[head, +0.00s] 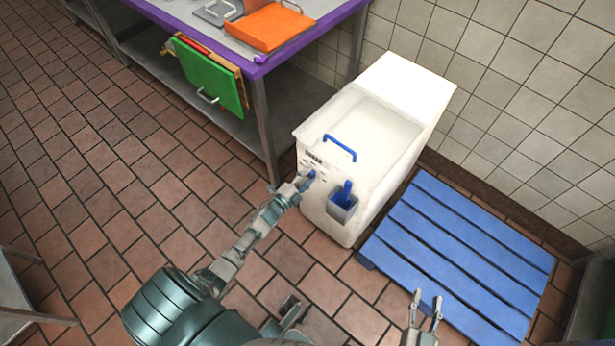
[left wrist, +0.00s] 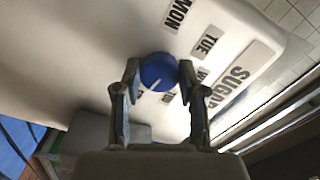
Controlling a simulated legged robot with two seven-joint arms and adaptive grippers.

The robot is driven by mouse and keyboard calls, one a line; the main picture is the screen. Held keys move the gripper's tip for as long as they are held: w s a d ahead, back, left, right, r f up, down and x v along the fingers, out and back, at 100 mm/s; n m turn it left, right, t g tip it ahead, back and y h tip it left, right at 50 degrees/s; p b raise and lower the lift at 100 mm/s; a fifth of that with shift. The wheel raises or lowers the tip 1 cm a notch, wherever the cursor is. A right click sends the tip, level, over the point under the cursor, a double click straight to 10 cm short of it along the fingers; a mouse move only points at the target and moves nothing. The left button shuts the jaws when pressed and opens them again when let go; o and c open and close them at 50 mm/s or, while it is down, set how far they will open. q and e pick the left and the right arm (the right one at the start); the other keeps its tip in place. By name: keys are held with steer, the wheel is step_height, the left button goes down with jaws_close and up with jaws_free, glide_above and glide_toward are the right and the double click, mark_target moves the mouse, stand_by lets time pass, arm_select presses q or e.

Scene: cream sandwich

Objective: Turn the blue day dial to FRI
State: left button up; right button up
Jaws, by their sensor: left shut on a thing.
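The blue day dial (left wrist: 158,66) is on the front of a white bin (left wrist: 110,50). In the left wrist view my left gripper (left wrist: 157,75) has a finger on each side of the dial and is shut on it. A short white mark on the dial points down and left in that view. Labels MON (left wrist: 178,13) and TUE (left wrist: 208,42) read clearly; the others around the dial are partly hidden. In the head view the dial (head: 312,174) shows just beyond my left gripper (head: 305,180). My right gripper (head: 428,298) is open and empty over the blue pallet's near edge.
The bin has a blue handle (head: 340,147) on its lid and a scoop (head: 347,192) in a front holder (head: 341,211). The slatted blue pallet (head: 455,255) lies to its right. A purple-edged table (head: 258,70) with a hanging green board (head: 208,78) stands to the left.

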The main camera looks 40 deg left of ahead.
arm_select(q)
steer(key=shift+s+f, duration=0.2)
steer(key=shift+f, duration=0.3)
steer(key=o, duration=1.1)
steer(key=shift+o, duration=0.2)
steer(key=shift+w+a+r, duration=0.1)
steer(key=shift+r, duration=0.1)
steer(key=s+a, duration=0.1)
steer(key=s, duration=1.1)
